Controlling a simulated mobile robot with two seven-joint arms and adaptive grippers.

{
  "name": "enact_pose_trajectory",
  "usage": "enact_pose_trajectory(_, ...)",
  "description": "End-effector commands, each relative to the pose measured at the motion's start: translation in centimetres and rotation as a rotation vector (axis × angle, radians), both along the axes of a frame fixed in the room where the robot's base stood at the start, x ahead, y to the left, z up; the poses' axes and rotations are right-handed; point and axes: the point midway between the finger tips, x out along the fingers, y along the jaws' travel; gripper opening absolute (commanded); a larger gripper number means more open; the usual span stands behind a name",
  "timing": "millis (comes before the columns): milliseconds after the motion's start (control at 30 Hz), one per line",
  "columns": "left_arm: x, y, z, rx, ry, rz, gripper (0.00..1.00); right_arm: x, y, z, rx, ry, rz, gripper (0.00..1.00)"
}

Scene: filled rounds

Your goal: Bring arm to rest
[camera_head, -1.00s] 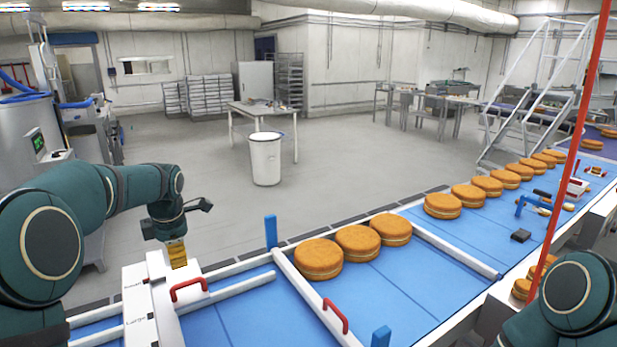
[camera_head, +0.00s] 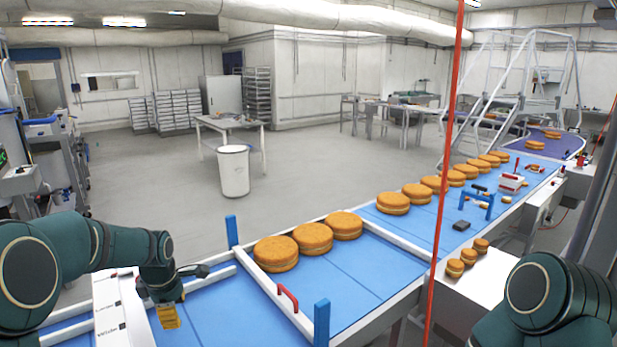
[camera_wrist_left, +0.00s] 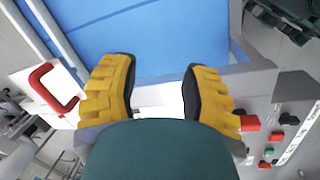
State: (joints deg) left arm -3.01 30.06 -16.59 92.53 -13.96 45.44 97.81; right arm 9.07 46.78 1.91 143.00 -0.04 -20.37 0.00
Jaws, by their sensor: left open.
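My left arm comes in from the left in the head view. Its gripper (camera_head: 168,316) has yellow fingers, points down and is beside a white labelled box (camera_head: 118,312) at the conveyor's near left end. In the left wrist view the two yellow fingers (camera_wrist_left: 160,85) stand apart with nothing between them. A blue belt surface and a red handle (camera_wrist_left: 52,88) show around them. My right arm shows at the lower right of the head view, but its gripper is out of view.
Several orange-brown filled rounds (camera_head: 312,238) stand in a row on the blue conveyor (camera_head: 350,272). A white guide bar with a red handle (camera_head: 288,297) crosses the belt. A red pole (camera_head: 444,180) stands in front. Small rounds (camera_head: 468,257) sit at right.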

Motion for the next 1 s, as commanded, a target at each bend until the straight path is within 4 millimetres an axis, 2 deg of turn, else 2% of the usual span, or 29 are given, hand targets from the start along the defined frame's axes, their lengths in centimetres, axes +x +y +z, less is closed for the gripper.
enact_pose_trajectory(33, -0.8, -1.5, -2.7, -0.013, 0.008, -0.100, 0.46, 0.0, 0.0, 0.0, 0.001, -0.001, 0.001, 0.46)
enact_pose_trajectory(200, -4.1, -6.8, -10.5, -0.048, -0.021, -0.484, 0.46, 0.0, 0.0, 0.0, 0.001, -0.001, 0.001, 0.46)
enact_pose_trajectory(267, -5.8, -8.7, -13.0, -0.058, -0.041, -0.619, 0.46, 0.0, 0.0, 0.0, 0.000, 0.000, 0.001, 0.46)
enact_pose_trajectory(400, -10.5, -12.9, -17.7, -0.069, -0.100, -0.918, 0.46, 0.0, 0.0, 0.0, 0.000, 0.000, 0.000, 0.46)
enact_pose_trajectory(500, -14.1, -15.4, -20.0, -0.064, -0.146, -1.108, 0.46, 0.0, 0.0, 0.0, 0.000, 0.000, 0.000, 0.46)
enact_pose_trajectory(600, -17.5, -17.4, -21.4, -0.050, -0.190, -1.269, 0.46, 0.0, 0.0, 0.0, 0.000, 0.000, 0.001, 0.46)
enact_pose_trajectory(833, -24.3, -20.5, -22.7, 0.000, -0.275, -1.574, 0.46, 0.0, 0.0, 0.0, 0.000, 0.000, 0.000, 0.46)
enact_pose_trajectory(1000, -24.0, -20.5, -27.0, 0.010, -0.274, -1.580, 0.46, -0.2, 0.2, -4.4, -0.002, 0.005, 0.004, 0.46)
